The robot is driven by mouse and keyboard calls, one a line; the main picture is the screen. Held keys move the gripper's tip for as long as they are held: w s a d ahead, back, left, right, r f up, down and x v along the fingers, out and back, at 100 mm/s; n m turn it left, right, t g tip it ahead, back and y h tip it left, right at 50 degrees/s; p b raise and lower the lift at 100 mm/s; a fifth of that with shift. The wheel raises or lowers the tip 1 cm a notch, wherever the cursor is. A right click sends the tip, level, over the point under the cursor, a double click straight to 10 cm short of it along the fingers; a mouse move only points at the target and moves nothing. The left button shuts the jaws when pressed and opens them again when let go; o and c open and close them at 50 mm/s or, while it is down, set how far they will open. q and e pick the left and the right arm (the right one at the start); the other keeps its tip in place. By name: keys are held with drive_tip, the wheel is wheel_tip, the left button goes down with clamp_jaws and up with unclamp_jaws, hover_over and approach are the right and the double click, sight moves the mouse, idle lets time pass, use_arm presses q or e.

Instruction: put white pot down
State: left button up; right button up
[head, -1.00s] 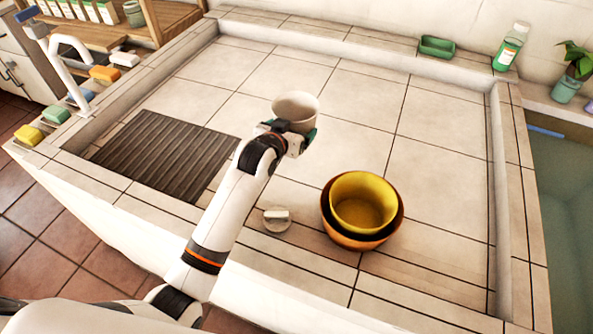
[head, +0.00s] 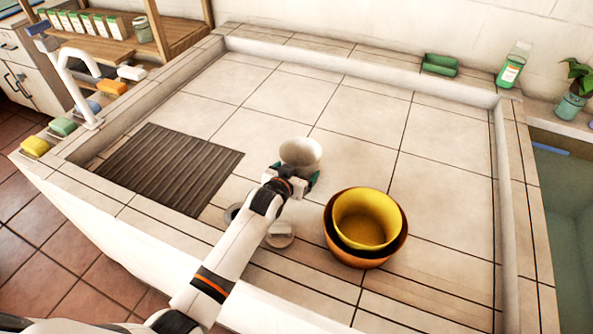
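The white pot (head: 300,153) is upright between the green-tipped fingers of my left gripper (head: 295,174), over the middle of the tiled basin floor (head: 350,134). The fingers lie along both sides of its lower part and appear shut on it. The pot's base is partly hidden by the gripper, so I cannot tell whether it touches the tiles. My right gripper is not in view.
A yellow bowl (head: 366,218) sits inside an orange bowl (head: 398,246) just right of the pot. A pale round item (head: 280,236) lies near my arm. A dark ribbed mat (head: 170,168) lies left. Tiles behind the pot are clear.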

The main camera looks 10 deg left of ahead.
use_arm(q)
drive_tip(key=shift+f, duration=0.15)
drive_tip(key=o, duration=0.8)
drive_tip(key=shift+r, duration=0.2)
drive_tip(key=v, duration=1.2)
drive_tip(key=shift+p, duration=0.4)
